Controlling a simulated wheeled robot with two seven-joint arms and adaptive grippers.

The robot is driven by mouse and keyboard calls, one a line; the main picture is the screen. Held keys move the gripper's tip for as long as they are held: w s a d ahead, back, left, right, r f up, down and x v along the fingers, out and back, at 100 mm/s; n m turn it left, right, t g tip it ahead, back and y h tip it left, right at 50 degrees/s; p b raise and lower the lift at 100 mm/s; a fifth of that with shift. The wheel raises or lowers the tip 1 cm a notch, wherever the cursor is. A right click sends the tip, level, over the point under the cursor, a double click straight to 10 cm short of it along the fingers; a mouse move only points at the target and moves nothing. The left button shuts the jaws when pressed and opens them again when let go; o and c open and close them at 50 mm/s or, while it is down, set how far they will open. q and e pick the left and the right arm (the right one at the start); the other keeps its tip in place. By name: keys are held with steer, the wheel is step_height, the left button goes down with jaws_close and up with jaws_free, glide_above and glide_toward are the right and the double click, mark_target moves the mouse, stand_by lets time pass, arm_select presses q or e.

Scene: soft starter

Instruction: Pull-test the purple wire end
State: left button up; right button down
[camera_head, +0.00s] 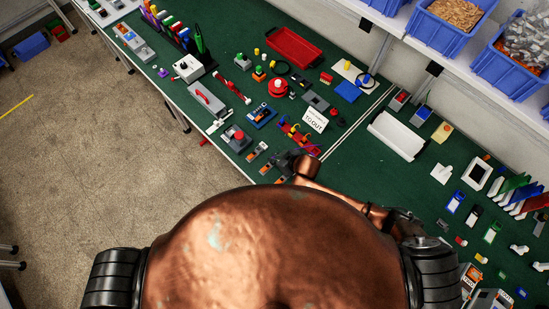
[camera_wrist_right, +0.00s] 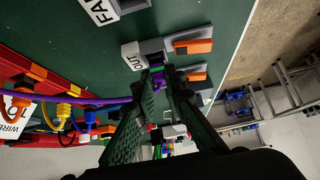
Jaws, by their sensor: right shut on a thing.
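The purple wire (camera_wrist_right: 85,98) runs across the right wrist view from the red block at the left to my right gripper (camera_wrist_right: 163,80). My right gripper is shut on the purple wire near its end; the dark fingers hide the exact contact. The fingertips are beside a grey connector with an orange lever (camera_wrist_right: 192,42), marked OUT. I cannot tell whether the wire's tip sits inside the connector. In the head view my right gripper (camera_head: 290,160) is low over the table's front edge, below the red wire block (camera_head: 298,138). My left gripper is not in view.
Orange, yellow and blue wires (camera_wrist_right: 62,110) come from the red block close by. A TO OUT sign (camera_head: 315,120) stands behind the gripper. A red tray (camera_head: 293,48) and many small devices fill the green table. Blue bins (camera_head: 450,25) line the shelf.

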steer(key=c, duration=1.9)
jaws_free()
steer(key=shift+d, duration=0.1)
steer(key=v, duration=1.2)
